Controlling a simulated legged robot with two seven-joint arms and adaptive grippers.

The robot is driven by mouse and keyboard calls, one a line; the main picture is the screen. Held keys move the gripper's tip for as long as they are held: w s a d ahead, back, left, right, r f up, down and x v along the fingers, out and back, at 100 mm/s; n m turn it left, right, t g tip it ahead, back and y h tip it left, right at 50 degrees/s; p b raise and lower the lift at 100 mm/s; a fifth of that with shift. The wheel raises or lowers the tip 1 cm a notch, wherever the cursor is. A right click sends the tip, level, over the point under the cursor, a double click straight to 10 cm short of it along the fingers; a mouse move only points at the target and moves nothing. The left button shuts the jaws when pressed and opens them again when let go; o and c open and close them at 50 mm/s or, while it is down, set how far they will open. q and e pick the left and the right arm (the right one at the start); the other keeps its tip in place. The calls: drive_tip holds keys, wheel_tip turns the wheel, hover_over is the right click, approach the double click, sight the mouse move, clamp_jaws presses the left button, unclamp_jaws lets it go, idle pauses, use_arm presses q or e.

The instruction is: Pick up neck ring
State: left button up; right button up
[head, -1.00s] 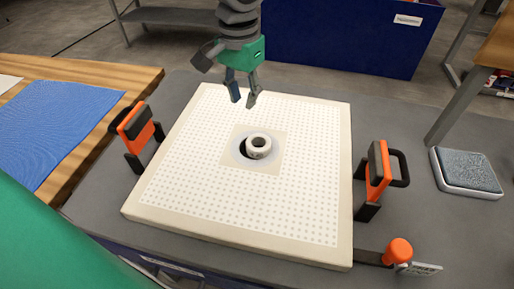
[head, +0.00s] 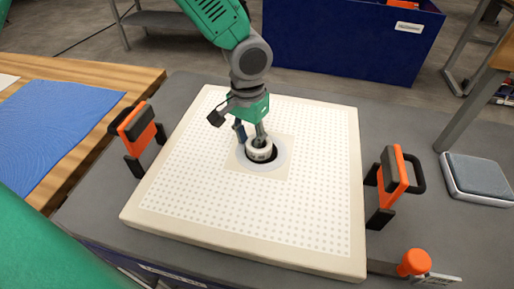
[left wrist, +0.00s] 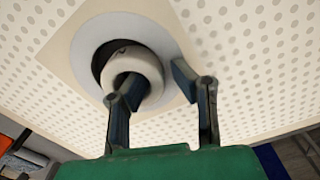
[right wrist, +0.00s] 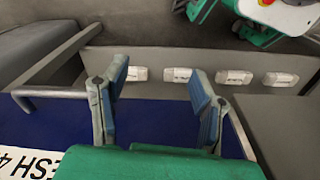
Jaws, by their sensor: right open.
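The neck ring (head: 259,154) is a thick white ring at the dark central opening of the square perforated plate (head: 190,222). It also shows in the left wrist view (left wrist: 147,63). My left gripper (head: 250,139) is lowered at the ring, fingers apart. In the left wrist view (left wrist: 158,82), one finger reaches into the ring's hole. The other finger is outside the ring's wall, with a gap between it and the wall. My right gripper (right wrist: 160,80) is open and empty, away from the plate. It is outside the head view.
Orange-and-black clamps stand beside the plate, at left (head: 138,130) and right (head: 393,180). An orange-headed tool (head: 413,262) lies at the front right. A grey pad (head: 478,176) is at far right. A blue cloth (head: 65,125) covers the wooden table at left.

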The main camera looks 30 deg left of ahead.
use_arm(q)
drive_tip(key=shift+d+r, duration=0.1)
drive_tip(key=shift+d, duration=0.35)
drive_tip(key=shift+d+r, duration=0.25)
drive_tip(key=shift+d, duration=0.85)
clamp_jaws()
drive_tip(key=shift+d, duration=0.2)
drive_tip(key=shift+a+f, duration=0.2)
drive_tip(key=shift+a, duration=0.85)
wheel_tip(320, 180, up, 9)
drive_tip(key=d+p, duration=0.1)
drive_tip(key=p, duration=0.1)
drive_tip(key=shift+m, duration=0.3)
drive_tip(key=f+b, duration=0.2)
drive_tip(key=f, duration=0.4)
drive_tip(key=shift+a, duration=0.2)
drive_tip(key=shift+a+f, duration=0.3)
drive_tip(key=shift+f, duration=0.4)
drive_tip(key=shift+a+f+b, duration=0.25)
drive_tip(key=shift+f+b, duration=0.05)
drive_tip(key=shift+d, duration=0.1)
use_arm(e)
drive_tip(key=shift+d+f, duration=0.55)
drive_tip(key=shift+d, duration=0.25)
use_arm(q)
drive_tip(key=shift+d, duration=0.25)
use_arm(e)
drive_tip(key=shift+d+f, duration=0.1)
drive_tip(key=shift+d, duration=0.2)
